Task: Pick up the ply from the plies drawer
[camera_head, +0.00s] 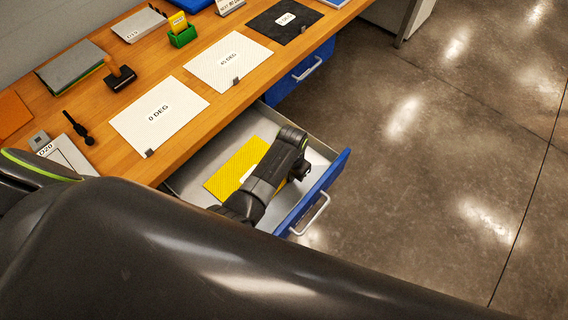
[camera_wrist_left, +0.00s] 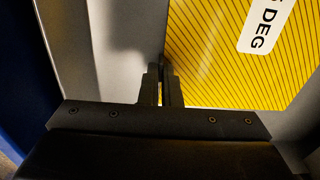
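The yellow ply (camera_head: 237,169) lies in the open plies drawer (camera_head: 255,128), its white label partly behind my left arm. In the left wrist view the striped ply (camera_wrist_left: 212,62) fills the upper right, its label ending in DEG. My left gripper (camera_head: 300,172) points down into the drawer at the ply's right edge. In the wrist view its fingers (camera_wrist_left: 165,82) are close together, in line with the ply's edge, and look shut on it. The exact contact is hidden between the fingers. My right gripper is not in view.
The blue drawer front (camera_head: 335,172) with its handle (camera_head: 311,215) stands out over the floor. On the wooden table lie a white 0 DEG sheet (camera_head: 158,114), a 45 DEG sheet (camera_head: 228,61) and a black sheet (camera_head: 284,21). Open floor is on the right.

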